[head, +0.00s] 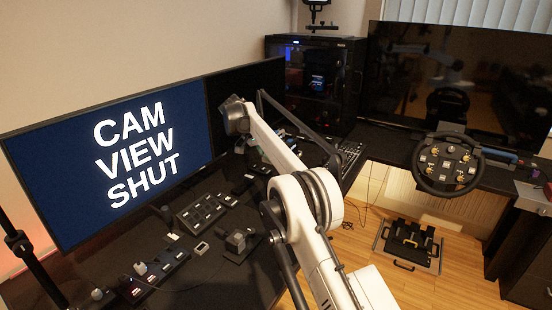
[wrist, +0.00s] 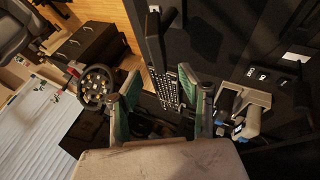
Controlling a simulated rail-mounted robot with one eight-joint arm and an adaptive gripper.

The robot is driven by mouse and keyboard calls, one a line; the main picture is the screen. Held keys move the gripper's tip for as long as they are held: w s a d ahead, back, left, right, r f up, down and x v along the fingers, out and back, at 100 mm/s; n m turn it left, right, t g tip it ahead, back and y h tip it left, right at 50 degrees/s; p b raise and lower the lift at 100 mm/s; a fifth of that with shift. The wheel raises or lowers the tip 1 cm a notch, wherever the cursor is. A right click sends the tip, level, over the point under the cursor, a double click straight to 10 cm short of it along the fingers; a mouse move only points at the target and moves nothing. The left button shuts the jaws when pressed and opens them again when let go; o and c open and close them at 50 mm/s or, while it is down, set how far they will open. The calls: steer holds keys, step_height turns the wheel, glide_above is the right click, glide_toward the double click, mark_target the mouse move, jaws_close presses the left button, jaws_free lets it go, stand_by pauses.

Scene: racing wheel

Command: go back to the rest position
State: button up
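My gripper shows in the wrist view (wrist: 160,82) with its two green-lined fingers spread apart. Nothing is held between them. A black keyboard (wrist: 165,84) shows beyond the gap; the frames do not show how far below it is. In the head view my white arm reaches from the bottom middle up toward the desk. My gripper cannot be made out clearly there, being dark against the dark desk. The racing wheel (head: 446,165) stands at the right in the head view and at the left in the wrist view (wrist: 96,86).
A monitor reading "CAM VIEW SHUT" (head: 135,150) stands left. Button boxes (head: 202,212) lie on the black desk. A PC case (head: 315,80) and a large dark screen (head: 455,80) stand behind. Pedals (head: 408,243) sit on the wooden floor. A grey controller (wrist: 243,110) is right of my gripper.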

steer(key=shift+r, duration=0.1)
steer(key=s+d+r+n+y, duration=0.1)
steer(key=s+d+r, duration=0.25)
steer(key=r, duration=0.25)
steer(key=s+d+r+n+y, duration=0.1)
steer(key=s+d+r, duration=0.1)
steer(key=d+r, duration=0.3)
steer(key=s+d+r+n+t+y, duration=0.1)
steer(key=s+d+r, duration=0.35)
steer(key=s, duration=0.25)
steer(key=s+d+r+t+y, duration=0.1)
steer(key=s+d+r, duration=0.2)
steer(key=s+r, duration=0.3)
steer(key=s+d+f+n+t+y, duration=0.1)
steer(key=s+d+f, duration=0.15)
steer(key=s, duration=0.75)
steer(key=s+d+f+t+y, duration=0.1)
steer(key=s+d, duration=0.2)
steer(key=s, duration=0.7)
steer(key=s+f+t, duration=0.1)
steer(key=s+f, duration=0.4)
steer(key=s, duration=0.3)
steer(key=s+d+f+y, duration=0.1)
steer(key=s+f, duration=0.4)
steer(key=s, duration=0.3)
steer(key=shift+s+d+f+n+t, duration=0.25)
steer(key=shift+f+n+t, duration=0.15)
steer(key=shift+c, duration=0.4)
